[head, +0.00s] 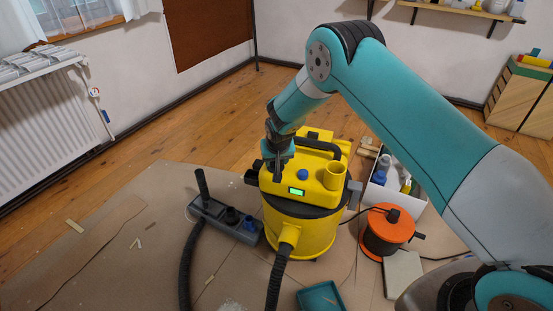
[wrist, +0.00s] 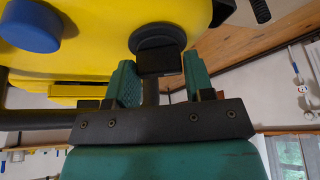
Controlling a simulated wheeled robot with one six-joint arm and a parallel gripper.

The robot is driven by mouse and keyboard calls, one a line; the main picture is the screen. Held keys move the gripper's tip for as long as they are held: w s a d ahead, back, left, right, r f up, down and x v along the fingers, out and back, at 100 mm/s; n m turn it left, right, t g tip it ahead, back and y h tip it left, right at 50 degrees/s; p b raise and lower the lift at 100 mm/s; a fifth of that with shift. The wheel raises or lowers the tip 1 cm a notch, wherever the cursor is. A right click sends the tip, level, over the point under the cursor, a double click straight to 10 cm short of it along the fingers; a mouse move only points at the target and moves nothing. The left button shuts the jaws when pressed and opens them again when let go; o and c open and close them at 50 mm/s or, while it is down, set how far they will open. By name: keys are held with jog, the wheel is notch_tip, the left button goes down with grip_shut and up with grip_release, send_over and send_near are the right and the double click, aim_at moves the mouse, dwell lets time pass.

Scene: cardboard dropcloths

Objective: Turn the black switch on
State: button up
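The black switch (wrist: 160,55) has a round base and a blocky lever on the yellow vacuum's top, seen in the wrist view. In the head view my gripper (head: 278,166) is over the left of the yellow vacuum (head: 310,230) and largely hides the switch. In the wrist view my gripper (wrist: 160,80) has its teal fingers apart, one on each side of the lever's end. I cannot tell whether they touch it. A blue knob (wrist: 30,25) is beside the switch; it also shows in the head view (head: 302,174). A small green display (head: 296,191) is lit.
An orange cable reel (head: 386,232) and a white box (head: 400,190) of bottles are at right. A teal tray (head: 320,297) lies in front. Cardboard at left is mostly clear.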

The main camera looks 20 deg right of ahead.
jog(key=o, duration=0.3)
jog(key=p+v, duration=0.3)
jog(key=v, duration=1.4)
jog(key=shift+r, duration=0.3)
jog(key=s+a+r+n+g+y, duration=0.2)
jog(key=s+a+r+n+y, duration=0.1)
jog(key=s+r, duration=1.1)
jog(key=s+r+n+g+y, duration=0.1)
jog(key=s+r+n, duration=0.15)
jog(key=s, duration=0.85)
jog(key=s+r+n+g+y, duration=0.1)
jog(key=s+r+n+g, duration=0.15)
jog(key=s, duration=0.85)
notch_tip(320, 180, up, 20)
jog(key=p, duration=2)
jog(key=shift+w+a+t+p, duration=0.35)
jog(key=shift+w+a+t, duration=0.05)
jog(key=shift+w+t, duration=0.05)
